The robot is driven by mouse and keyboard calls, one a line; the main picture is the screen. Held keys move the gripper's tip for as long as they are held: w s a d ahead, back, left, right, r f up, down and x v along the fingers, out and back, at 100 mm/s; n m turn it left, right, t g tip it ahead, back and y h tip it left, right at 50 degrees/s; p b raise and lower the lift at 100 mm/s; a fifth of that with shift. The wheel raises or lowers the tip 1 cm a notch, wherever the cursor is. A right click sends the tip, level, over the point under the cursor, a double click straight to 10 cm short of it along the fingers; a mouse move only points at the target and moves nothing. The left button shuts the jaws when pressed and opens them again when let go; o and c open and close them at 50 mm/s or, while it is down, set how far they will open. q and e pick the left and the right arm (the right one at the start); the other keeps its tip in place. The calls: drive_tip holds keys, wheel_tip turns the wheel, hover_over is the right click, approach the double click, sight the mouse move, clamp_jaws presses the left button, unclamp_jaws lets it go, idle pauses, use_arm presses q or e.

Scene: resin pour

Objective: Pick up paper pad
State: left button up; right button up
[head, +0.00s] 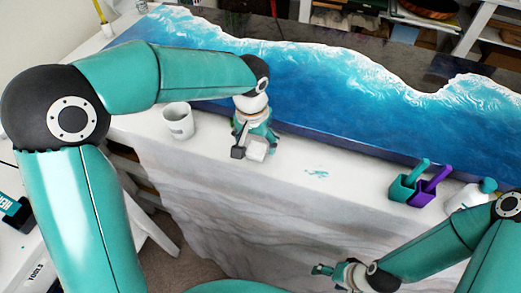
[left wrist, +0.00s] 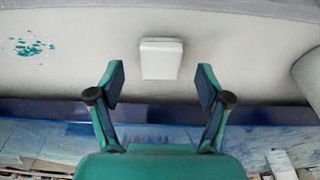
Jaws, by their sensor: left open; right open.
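The paper pad (head: 257,149) is a small white block lying on the white cloth-covered table near its front edge. It also shows in the left wrist view (left wrist: 160,58), between and just beyond my fingertips. My left gripper (head: 252,144) is over the pad, pointing down; in the left wrist view its two fingers (left wrist: 160,80) are spread wide, with gaps on both sides of the pad and nothing held. My right gripper (head: 322,270) is low in front of the table, away from the pad, open with nothing visible in it.
A white cup (head: 178,122) stands left of the pad. A blue wave resin panel (head: 300,85) lies behind it. Teal (head: 405,184) and purple (head: 428,190) scoops and a white bottle (head: 462,199) are at the right. Teal specks (head: 317,174) mark the otherwise clear cloth between.

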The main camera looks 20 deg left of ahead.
sight(256, 149)
use_arm(q)
drive_tip(key=shift+w+f, duration=0.2)
drive_tip(key=shift+f, duration=1.05)
drive_tip(key=c, duration=0.8)
drive_tip(key=shift+c, duration=0.2)
drive_tip(key=shift+r, duration=0.9)
wheel_tip(256, 149, up, 18)
drive_tip(key=shift+r+p, duration=0.15)
drive_tip(key=shift+p, duration=0.3)
